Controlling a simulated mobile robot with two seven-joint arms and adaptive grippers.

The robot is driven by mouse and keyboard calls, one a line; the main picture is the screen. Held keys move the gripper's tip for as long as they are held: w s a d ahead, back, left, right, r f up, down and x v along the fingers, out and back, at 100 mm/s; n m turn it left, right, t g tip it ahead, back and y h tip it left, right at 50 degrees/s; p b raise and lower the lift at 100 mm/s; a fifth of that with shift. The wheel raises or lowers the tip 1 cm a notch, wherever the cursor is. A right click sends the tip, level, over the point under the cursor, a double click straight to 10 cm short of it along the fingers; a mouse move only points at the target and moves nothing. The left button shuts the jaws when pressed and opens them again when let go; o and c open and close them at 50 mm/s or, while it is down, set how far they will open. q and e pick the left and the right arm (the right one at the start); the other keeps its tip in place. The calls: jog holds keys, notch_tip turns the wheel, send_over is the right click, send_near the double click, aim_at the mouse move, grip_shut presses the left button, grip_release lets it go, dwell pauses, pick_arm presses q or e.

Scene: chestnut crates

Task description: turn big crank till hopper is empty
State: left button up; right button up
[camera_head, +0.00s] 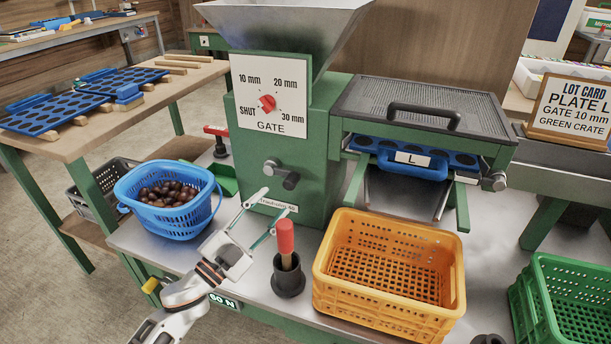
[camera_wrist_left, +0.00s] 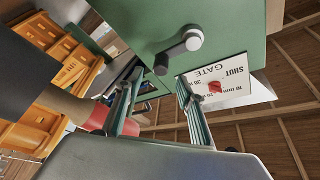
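The green machine (camera_head: 240,150) stands mid-table with a grey hopper (camera_head: 285,30) on top; the hopper's inside is not visible. A grey crank with a dark grip (camera_head: 290,181) sticks out of its front, below the gate dial (camera_head: 267,102). The crank also shows in the left wrist view (camera_wrist_left: 180,50). My left gripper (camera_head: 279,199) is open and empty, just below and in front of the crank, apart from it. Its two fingers are spread in the left wrist view (camera_wrist_left: 160,80). My right gripper is not in view.
A red-handled tool (camera_head: 285,238) stands in a black cup right beside my left gripper. A blue basket of chestnuts (camera_head: 170,222) is to the left. An empty orange crate (camera_head: 385,312) and a green crate (camera_head: 540,315) stand right. Plate L (camera_head: 412,172) sits under the grating.

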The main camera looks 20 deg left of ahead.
aim_at(287, 187)
pick_arm(q)
jog(key=shift+w+d+r, duration=0.15)
jog(key=shift+w+r, duration=0.1)
jog(key=shift+w, duration=0.25)
jog(key=shift+x, duration=3.35)
grip_shut()
